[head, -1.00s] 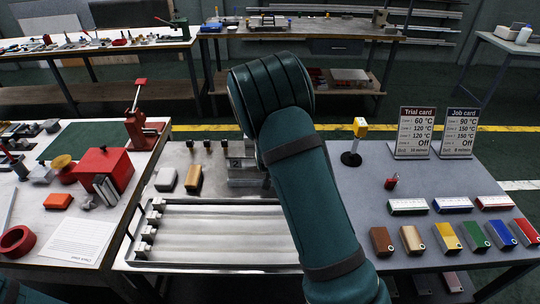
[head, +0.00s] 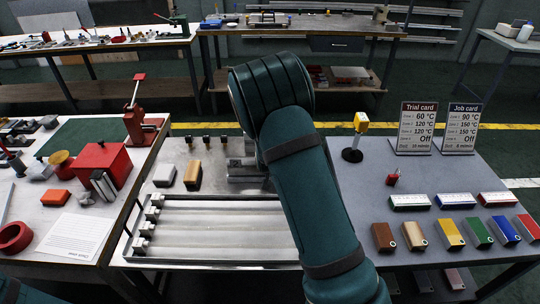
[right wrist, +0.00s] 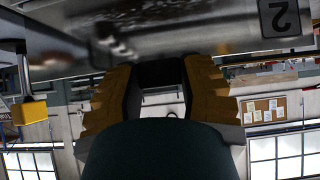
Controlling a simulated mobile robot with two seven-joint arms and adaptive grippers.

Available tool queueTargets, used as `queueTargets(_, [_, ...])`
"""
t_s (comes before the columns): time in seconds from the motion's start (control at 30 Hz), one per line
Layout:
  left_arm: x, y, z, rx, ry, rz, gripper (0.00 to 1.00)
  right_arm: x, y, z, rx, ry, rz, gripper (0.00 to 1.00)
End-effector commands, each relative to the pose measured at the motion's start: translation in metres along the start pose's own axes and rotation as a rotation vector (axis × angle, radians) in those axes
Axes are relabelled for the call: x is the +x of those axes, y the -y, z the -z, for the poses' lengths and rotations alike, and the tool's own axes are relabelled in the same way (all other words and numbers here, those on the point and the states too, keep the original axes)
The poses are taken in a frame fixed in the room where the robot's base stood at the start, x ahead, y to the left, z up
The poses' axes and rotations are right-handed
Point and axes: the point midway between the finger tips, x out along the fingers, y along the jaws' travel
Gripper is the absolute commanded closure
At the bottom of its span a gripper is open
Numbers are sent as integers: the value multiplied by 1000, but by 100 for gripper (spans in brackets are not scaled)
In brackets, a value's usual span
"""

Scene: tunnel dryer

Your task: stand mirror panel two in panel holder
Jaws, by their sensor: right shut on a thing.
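My right arm reaches up across the middle of the head view and hides its own gripper there. In the right wrist view my right gripper (right wrist: 160,70) has its two yellow-brown fingers shut. A shiny metallic panel, apparently mirror panel two (right wrist: 150,35), lies across their tips. A "2" marking shows at its upper right, and blurred reflections show on its surface. In the head view grey metal parts (head: 240,168) show just left of my forearm; I cannot tell panel from holder there. I cannot clearly make out the panel holder. My left gripper is out of view.
A tray of long pale rollers (head: 215,228) lies in front. A white block (head: 164,176) and a tan block (head: 192,175) stand behind it. A yellow-topped stand (head: 352,152), two cards and several coloured blocks are on the right table. A red box (head: 100,163) is at left.

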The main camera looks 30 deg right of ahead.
Motion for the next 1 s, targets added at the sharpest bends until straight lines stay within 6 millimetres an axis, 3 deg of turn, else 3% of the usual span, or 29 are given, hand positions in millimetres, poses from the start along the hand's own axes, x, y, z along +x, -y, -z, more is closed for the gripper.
queueTargets(0.13, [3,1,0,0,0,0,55,3,0,-2,0,-2,0,100])
queueTargets(0.17, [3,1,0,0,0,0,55,2,0,-2,0,-2,0,50])
queueTargets(0.2, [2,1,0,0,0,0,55,2,0,-2,0,-2,0,36])
queueTargets(0.23, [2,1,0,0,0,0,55,2,0,-2,0,-2,0,30])
queueTargets(0.67, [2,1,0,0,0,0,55,-6,0,-2,0,0,0,30])
queueTargets(1.0, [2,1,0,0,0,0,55,-68,2,-2,1,-2,4,30])
